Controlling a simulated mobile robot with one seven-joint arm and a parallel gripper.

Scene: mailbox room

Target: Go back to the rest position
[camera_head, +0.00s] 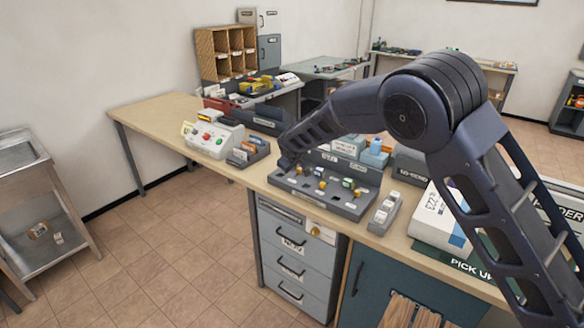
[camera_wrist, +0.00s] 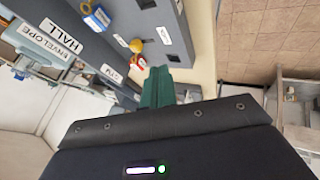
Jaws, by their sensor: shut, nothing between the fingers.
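My gripper (camera_head: 287,162) is at the end of my dark blue arm, which reaches in from the right in the head view. It hangs above the left end of a grey tray (camera_head: 345,209) on the long wooden bench. In the wrist view the green fingers (camera_wrist: 157,88) are together with nothing between them. The tray carries several small coloured items, among them a yellow knob (camera_wrist: 136,46) and a blue and white tag (camera_wrist: 97,18). I cannot tell whether the fingertips touch the tray.
A white control box (camera_head: 213,139) with coloured buttons stands left of the tray. A small grey holder (camera_head: 384,213) and a white box (camera_head: 440,222) stand to the right. Grey drawers (camera_head: 292,258) are under the bench. A metal cart (camera_head: 35,200) stands far left, with clear tiled floor between.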

